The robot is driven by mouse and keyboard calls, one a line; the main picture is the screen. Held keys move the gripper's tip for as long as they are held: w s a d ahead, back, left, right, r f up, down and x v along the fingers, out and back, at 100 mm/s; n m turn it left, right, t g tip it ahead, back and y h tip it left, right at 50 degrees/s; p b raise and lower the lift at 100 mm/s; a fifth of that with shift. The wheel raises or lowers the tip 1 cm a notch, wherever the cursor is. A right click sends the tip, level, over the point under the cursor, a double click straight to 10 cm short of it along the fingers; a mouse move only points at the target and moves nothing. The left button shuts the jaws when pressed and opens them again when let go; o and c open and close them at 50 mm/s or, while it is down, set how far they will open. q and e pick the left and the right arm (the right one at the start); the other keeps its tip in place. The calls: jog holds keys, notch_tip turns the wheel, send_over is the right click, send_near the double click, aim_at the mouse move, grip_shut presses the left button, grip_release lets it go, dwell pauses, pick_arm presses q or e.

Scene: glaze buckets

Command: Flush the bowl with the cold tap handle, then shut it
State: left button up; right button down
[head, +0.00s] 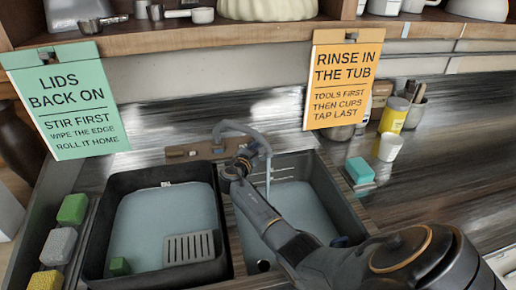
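The grey tap (240,128) arches from a brown wooden plate (190,152) behind the two basins. A thin pale vertical streak (268,178) drops from its spout into the right basin (335,197); it looks like running water. This basin's floor is pale blue-grey. Small fittings show on the plate, but which is the cold handle is unclear. My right arm crosses the right basin from the lower right. My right gripper (243,160) is at the plate's right end, beside the tap's base. Its fingers are too small and dark to read, and any contact is hidden. My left gripper is out of view.
A black tub (97,215) on the left holds pale liquid, a grey slotted piece (190,248) and a green block (119,266). Several sponges line its left. A teal-topped sponge (360,170), white cup (390,147) and yellow can (394,115) stand right. Signs hang from the shelf.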

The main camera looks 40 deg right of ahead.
jog(key=shift+m+g, duration=0.3)
jog(key=shift+m, duration=0.1)
jog(key=c, duration=1.4)
grip_release()
